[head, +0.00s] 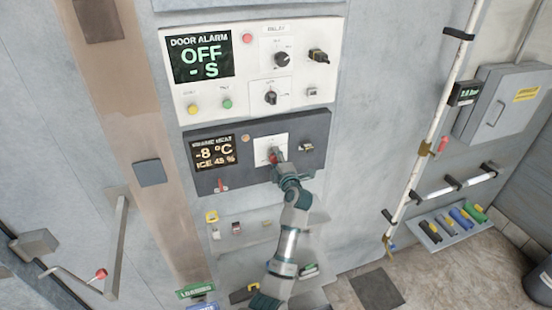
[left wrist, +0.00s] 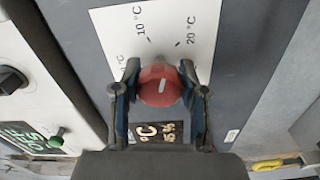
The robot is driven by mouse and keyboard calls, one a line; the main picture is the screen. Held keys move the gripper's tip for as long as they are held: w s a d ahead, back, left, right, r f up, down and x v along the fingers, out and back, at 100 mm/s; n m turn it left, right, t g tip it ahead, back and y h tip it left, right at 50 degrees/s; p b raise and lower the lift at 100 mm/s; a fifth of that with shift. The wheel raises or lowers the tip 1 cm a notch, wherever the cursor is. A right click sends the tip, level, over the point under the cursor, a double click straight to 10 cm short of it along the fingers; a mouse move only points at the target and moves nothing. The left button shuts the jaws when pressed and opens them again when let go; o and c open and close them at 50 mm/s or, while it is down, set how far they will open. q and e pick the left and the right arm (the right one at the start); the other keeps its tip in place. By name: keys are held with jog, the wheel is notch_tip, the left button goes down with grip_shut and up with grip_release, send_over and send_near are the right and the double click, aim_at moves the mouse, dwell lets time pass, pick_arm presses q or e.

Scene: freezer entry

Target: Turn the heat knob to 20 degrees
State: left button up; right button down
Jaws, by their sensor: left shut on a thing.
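The red heat knob (left wrist: 158,86) sits on a white dial plate (left wrist: 120,22) marked 10 °C and 20 °C in the left wrist view. My left gripper (left wrist: 160,90) is shut on the knob, one finger on each side. A short pale mark shows on the knob's face. In the head view my left gripper (head: 277,162) reaches up to the knob on the dark grey heat panel (head: 312,128). The panel's display (head: 213,152) reads -8 °C and ICE 45 %. The right gripper is not in view.
Above is a white door alarm panel (head: 325,45) with a display reading OFF, buttons and dark knobs. Below is a shelf (head: 255,238) with small items. At right are a white pipe (head: 432,140), a grey box (head: 500,105) and a rack of coloured handles (head: 450,225).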

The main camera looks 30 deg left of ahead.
pick_arm(q)
jog(key=m, duration=0.3)
jog(key=shift+f, duration=0.4)
jog(key=shift+m, duration=1.8)
jog(key=shift+r, duration=0.1)
jog(key=o, duration=1.2)
jog(key=shift+c, duration=0.2)
jog(key=shift+w+a, duration=0.1)
jog(key=shift+r, duration=0.1)
